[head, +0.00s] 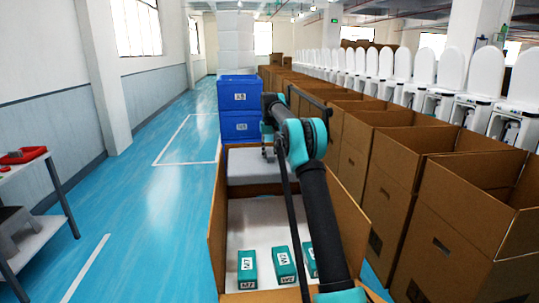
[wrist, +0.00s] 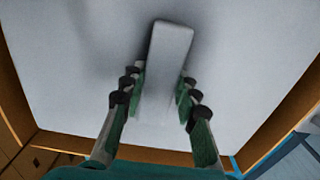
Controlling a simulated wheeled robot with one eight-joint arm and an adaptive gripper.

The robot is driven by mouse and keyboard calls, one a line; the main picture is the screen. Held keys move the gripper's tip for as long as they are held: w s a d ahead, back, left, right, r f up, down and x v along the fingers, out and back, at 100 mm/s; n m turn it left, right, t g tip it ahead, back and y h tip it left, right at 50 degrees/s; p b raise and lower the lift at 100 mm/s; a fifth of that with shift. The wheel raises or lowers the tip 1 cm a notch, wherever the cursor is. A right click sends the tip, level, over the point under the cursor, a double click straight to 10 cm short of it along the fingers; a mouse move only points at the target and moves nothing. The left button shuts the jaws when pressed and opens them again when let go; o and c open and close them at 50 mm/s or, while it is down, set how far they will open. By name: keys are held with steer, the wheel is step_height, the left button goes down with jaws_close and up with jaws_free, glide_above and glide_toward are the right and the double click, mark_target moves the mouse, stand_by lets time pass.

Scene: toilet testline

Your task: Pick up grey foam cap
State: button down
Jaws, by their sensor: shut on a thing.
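The grey foam cap (head: 250,168) is a pale grey block at the far end of the open cardboard box. In the wrist view it is a broad pale surface (wrist: 235,60) with a raised, rounded bar (wrist: 168,50) in the middle. My gripper (wrist: 160,78) has its two fingers on either side of this bar and is shut on it. In the head view, my gripper (head: 268,148) is at the cap's top, partly hidden by my arm. I cannot tell whether the cap is lifted clear of what lies under it.
The cardboard box (head: 217,225) surrounds the cap; its walls are close. Teal labelled packs (head: 284,264) lie on the pale surface in its near part. Blue crates (head: 240,95) stand behind. Open boxes (head: 400,185) line the right.

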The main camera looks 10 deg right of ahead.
step_height(320, 180, up, 9)
steer(key=shift+f, duration=0.1)
steer(key=shift+r, duration=0.6)
steer(key=shift+s, duration=0.1)
